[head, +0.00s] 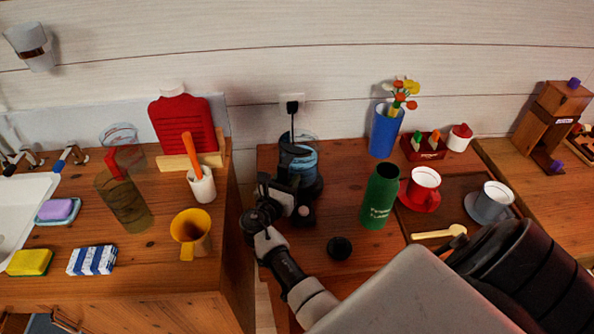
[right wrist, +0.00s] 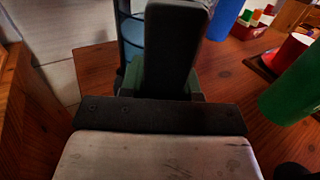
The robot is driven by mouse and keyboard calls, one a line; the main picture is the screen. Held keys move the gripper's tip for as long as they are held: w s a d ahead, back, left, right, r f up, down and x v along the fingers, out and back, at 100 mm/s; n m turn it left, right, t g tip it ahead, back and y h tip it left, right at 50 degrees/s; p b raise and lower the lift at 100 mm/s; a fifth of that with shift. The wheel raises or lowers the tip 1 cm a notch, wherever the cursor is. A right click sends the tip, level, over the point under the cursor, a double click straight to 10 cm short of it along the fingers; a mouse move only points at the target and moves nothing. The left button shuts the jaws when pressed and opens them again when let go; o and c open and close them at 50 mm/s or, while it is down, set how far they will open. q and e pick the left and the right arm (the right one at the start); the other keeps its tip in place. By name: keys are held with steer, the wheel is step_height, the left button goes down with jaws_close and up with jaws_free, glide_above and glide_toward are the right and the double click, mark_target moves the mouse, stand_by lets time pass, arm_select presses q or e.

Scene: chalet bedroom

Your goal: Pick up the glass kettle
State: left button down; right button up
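The glass kettle (head: 303,161) stands upright near the back of the wooden counter. It has a clear body with blue inside and a dark base, and its cord runs up to a wall socket. My right gripper (head: 297,186) is directly in front of the kettle and hides its lower front. In the right wrist view a dark finger covers the middle, with part of the kettle (right wrist: 132,40) behind it. I cannot tell whether the fingers touch the kettle or its handle, or how far apart they are. My left gripper is not in view.
A green bottle (head: 380,196) and a small dark round item (head: 339,248) stand right of my right gripper. A blue vase (head: 384,131) with flowers is behind the bottle. Red (head: 423,187) and grey (head: 491,200) cups are further right.

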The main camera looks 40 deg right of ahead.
steer(key=c, duration=0.5)
jaws_close()
steer(key=shift+w+d+r, duration=0.1)
steer(key=shift+r, duration=0.05)
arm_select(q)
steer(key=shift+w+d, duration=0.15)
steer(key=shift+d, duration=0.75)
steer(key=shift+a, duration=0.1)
arm_select(e)
steer(key=shift+r, duration=0.1)
